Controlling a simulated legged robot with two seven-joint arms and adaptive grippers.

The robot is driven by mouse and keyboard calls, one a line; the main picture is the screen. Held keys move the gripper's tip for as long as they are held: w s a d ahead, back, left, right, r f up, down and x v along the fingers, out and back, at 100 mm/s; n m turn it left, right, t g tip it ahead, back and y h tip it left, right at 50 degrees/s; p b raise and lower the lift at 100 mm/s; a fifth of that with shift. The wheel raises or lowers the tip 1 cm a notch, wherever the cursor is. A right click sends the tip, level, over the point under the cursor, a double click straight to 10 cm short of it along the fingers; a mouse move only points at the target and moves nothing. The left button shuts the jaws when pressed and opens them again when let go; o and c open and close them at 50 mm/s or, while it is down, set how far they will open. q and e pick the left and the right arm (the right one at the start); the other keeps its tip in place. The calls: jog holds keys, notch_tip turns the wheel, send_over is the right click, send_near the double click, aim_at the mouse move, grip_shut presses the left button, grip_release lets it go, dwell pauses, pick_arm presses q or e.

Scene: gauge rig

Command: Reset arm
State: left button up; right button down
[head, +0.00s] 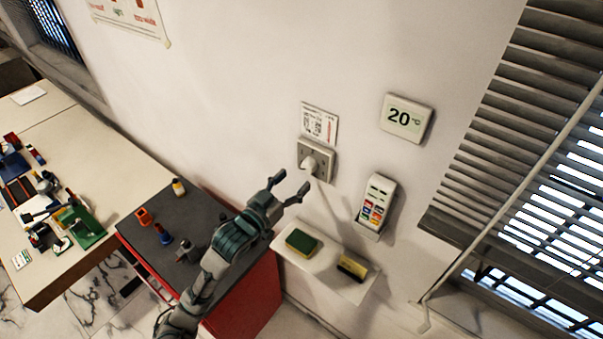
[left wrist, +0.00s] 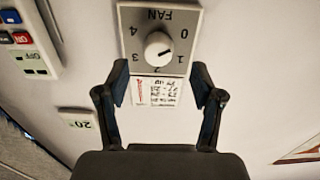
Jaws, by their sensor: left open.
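My left gripper (head: 292,182) is open and empty, in front of the wall just below and left of the fan switch plate (head: 328,152). The plate carries a white round knob (head: 309,164). In the left wrist view, the plate (left wrist: 190,14) appears upside down, with "FAN" and numbers from 0 to 4 around the knob (left wrist: 158,48). The knob's dark mark points to the right, roughly toward 1. The two fingers of the left gripper (left wrist: 160,83) are spread wide, apart from the knob. My right gripper is in neither view.
A thermostat (head: 406,118) reading 20 and a remote in a holder (head: 375,206) are on the wall to the right. A shelf (head: 320,275) below holds a green-and-yellow sponge (head: 302,242) and a dark-topped yellow block (head: 352,268). A red cabinet (head: 255,305) stands under my arm.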

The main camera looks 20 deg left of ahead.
pick_arm(q)
jog(key=shift+s+a, duration=0.35)
jog(key=shift+s, duration=0.25)
